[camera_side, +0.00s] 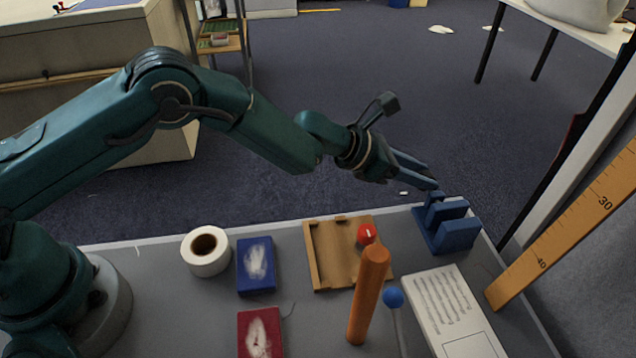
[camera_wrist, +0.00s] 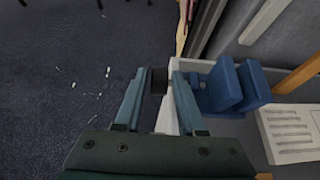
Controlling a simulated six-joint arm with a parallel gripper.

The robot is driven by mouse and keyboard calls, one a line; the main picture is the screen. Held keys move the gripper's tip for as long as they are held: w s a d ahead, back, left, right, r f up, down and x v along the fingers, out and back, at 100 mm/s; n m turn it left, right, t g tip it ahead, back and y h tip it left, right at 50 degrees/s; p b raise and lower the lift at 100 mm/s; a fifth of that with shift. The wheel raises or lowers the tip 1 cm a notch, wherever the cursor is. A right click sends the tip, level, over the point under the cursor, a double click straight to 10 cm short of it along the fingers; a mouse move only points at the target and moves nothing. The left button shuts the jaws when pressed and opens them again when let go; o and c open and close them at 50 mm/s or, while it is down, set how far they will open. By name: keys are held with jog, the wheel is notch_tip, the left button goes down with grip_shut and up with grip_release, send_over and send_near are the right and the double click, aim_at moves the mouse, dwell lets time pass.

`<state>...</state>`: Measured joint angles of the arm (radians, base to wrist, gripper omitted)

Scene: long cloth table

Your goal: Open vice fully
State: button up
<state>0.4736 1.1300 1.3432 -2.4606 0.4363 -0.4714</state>
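The blue vice (camera_side: 452,232) stands at the far right corner of the table, its upright jaws apart with a gap between them. In the wrist view the vice (camera_wrist: 228,88) is right of my fingers. My gripper (camera_side: 432,180) reaches in from the left, its fingertips beside the vice's left end. In the wrist view my gripper (camera_wrist: 159,78) has its fingers apart, with a dark knob-like piece (camera_wrist: 159,81) between the tips. Thin gaps seem to show on both sides of it. How this piece joins the vice is hidden.
A white printed box (camera_side: 450,305), an orange cylinder (camera_side: 368,300), a blue ball (camera_side: 393,297) and a wooden tray (camera_side: 322,262) with a red knob (camera_side: 367,233) are nearby. A wooden ruler (camera_side: 570,225) leans at right. The table edge lies below my gripper.

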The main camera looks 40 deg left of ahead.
jog(key=shift+v, duration=1.6)
notch_tip(320, 180, up, 5)
jog(key=shift+t+h, duration=0.5)
jog(key=shift+w+d+f, duration=0.5)
jog(key=shift+f, duration=0.75)
jog(key=shift+w+d+f, duration=0.5)
jog(key=shift+f, duration=0.8)
jog(key=shift+w+d+f, duration=0.45)
jog(key=shift+f, duration=0.8)
jog(key=shift+c, duration=0.3)
grip_shut()
